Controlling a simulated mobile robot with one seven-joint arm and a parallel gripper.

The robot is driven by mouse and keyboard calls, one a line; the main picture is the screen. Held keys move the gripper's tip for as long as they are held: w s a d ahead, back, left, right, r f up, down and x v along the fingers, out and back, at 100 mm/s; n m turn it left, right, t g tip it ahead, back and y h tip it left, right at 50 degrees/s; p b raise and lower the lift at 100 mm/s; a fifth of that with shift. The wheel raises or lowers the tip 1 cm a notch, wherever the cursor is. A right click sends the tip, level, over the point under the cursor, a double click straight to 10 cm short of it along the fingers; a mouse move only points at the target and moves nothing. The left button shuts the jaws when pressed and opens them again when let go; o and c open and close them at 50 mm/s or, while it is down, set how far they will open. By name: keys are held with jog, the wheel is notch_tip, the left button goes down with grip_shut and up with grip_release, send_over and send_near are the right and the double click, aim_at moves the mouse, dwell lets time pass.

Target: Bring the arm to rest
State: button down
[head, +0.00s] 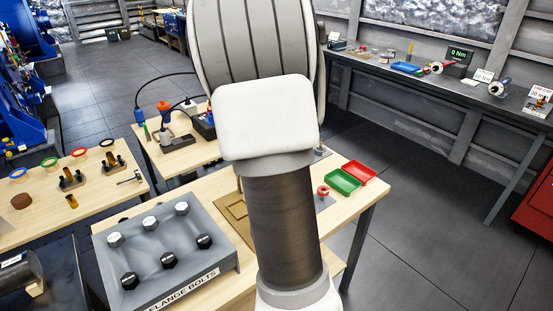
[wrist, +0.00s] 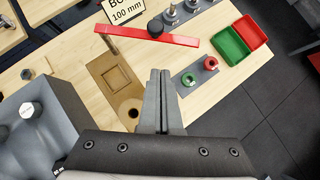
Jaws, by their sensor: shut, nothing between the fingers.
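My gripper (wrist: 158,88) shows in the wrist view, with its two grey fingers together and nothing between them. It is above the wooden table (wrist: 207,99), over the strip between a brown plate and a grey plate. Whether the fingers touch anything cannot be told. In the head view my arm stands in the middle of the picture and hides the gripper and part of the table (head: 344,205).
The flange bolts rack (head: 165,250) stands at the table's left. Red (head: 359,172) and green (head: 342,181) trays lie at the right. Floor (head: 420,220) is clear at right.

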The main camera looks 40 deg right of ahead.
jog(key=shift+s+a+r, duration=0.2)
jog(key=shift+s+r, duration=0.1)
jog(key=shift+r, duration=0.05)
dwell(0.4)
jog(key=s+a+r+m, duration=0.5)
jog(key=a+r+m, duration=0.6)
jog(key=m, duration=0.3)
jog(key=s+a+r+m+y, duration=0.1)
jog(key=s+a+m+y, duration=0.1)
jog(key=s+a+m, duration=0.4)
jog(key=s+a+r+m+y, duration=0.1)
jog(key=s+a+m+y, duration=0.2)
jog(key=s+a+m, duration=0.4)
jog(key=s+a, duration=0.1)
jog(key=a, duration=0.7)
jog(key=shift+s+y, duration=0.2)
jog(key=shift+y, duration=0.1)
